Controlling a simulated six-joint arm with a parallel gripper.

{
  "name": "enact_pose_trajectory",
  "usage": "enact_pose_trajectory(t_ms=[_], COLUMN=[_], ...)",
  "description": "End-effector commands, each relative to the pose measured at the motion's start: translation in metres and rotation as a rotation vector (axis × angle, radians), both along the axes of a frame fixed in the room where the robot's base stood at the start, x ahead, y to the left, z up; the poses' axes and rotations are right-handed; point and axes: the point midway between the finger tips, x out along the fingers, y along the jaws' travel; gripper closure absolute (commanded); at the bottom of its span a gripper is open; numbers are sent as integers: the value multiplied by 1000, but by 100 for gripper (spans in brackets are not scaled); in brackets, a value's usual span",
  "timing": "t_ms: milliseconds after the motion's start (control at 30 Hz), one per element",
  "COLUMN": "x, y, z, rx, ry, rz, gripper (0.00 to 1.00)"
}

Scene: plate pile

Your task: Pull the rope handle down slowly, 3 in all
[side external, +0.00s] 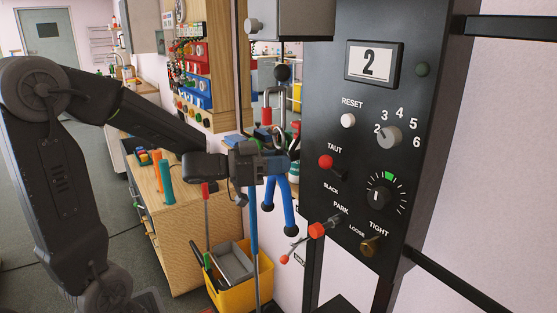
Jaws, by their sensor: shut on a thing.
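The blue rope handle (288,208) hangs in two strands with black ball ends, left of the black panel. It hangs below a metal clip (267,106) and a black ball (282,73) on the cable. My gripper (284,163) is shut on the rope handle near its top, just under the clip. The jaws hide part of that upper rope. The counter (371,64) on the panel reads 2.
The black panel (330,60) stands close right of my gripper. It carries a white RESET button (348,120), a red-tipped knob (326,162), dials and an orange-red lever (317,230) sticking out left. A yellow bin (262,275) with tools stands below, beside a wooden cabinet (190,240).

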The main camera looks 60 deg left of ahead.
Motion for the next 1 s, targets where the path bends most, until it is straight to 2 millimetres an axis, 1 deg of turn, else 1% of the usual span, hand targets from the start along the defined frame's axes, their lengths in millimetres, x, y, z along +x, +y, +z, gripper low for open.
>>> enact_pose_trajectory(t_ms=[33, 200, 567, 667, 867, 1000], x=[-1, -1, -1, -1, -1, -1], y=[0, 0, 0, 0, 0, 0], z=[-8, -22, -24, -29, -45, -47], rx=[-2, -1, -1, -1, -2, -1], ry=[14, 15, 10, 12, 14, 11], rz=[0, 0, 0, 0, 0, 1], gripper=[100, 100, 100, 100, 100, 100])
